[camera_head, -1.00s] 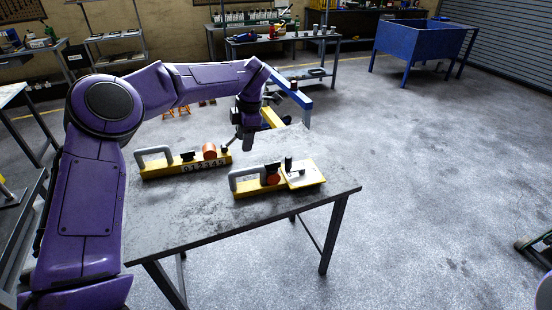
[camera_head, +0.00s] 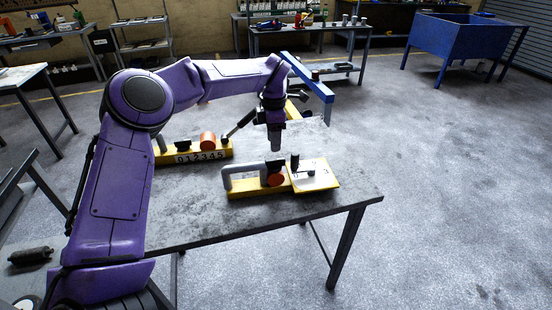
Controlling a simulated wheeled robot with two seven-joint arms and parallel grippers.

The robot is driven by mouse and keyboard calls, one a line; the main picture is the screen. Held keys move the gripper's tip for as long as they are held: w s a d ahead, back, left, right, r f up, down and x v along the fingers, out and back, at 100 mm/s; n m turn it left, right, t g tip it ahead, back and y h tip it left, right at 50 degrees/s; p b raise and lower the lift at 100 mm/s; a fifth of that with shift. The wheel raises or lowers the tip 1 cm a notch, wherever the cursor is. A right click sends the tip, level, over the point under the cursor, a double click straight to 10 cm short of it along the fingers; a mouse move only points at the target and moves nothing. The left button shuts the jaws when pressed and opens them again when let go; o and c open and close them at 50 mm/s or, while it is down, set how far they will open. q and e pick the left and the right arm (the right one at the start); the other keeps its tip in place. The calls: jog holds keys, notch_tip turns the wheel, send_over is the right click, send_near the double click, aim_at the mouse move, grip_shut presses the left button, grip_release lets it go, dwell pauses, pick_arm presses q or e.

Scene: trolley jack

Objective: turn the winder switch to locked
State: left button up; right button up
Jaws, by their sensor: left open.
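Two yellow-based devices stand on the grey table (camera_head: 215,215). The nearer device (camera_head: 257,189) has a grey handle, an orange round part and a pale marked plate (camera_head: 316,176) with a small dark upright knob (camera_head: 295,163). The farther device (camera_head: 188,157) has a row of digits, an orange drum and a dark lever. Which part is the winder switch, and its setting, are too small to tell. My left gripper (camera_head: 275,148) points down, open, just above and behind the nearer device in the picture, apparently touching nothing. My right gripper is not in view.
A blue beam-like part (camera_head: 308,76) rises behind the table's far edge, close to my left forearm. A blue bin (camera_head: 447,42) stands at the back right. The front of the tabletop and the floor to the right are clear.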

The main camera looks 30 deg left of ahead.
aim_at(275, 160)
pick_arm(q)
jog(key=f, duration=0.4)
jog(key=f+p, duration=0.1)
jog(key=f, duration=0.1)
jog(key=shift+d+f, duration=0.1)
jog(key=shift+d, duration=0.15)
jog(key=shift+f, duration=0.45)
jog(key=shift+a, duration=0.1)
grip_shut()
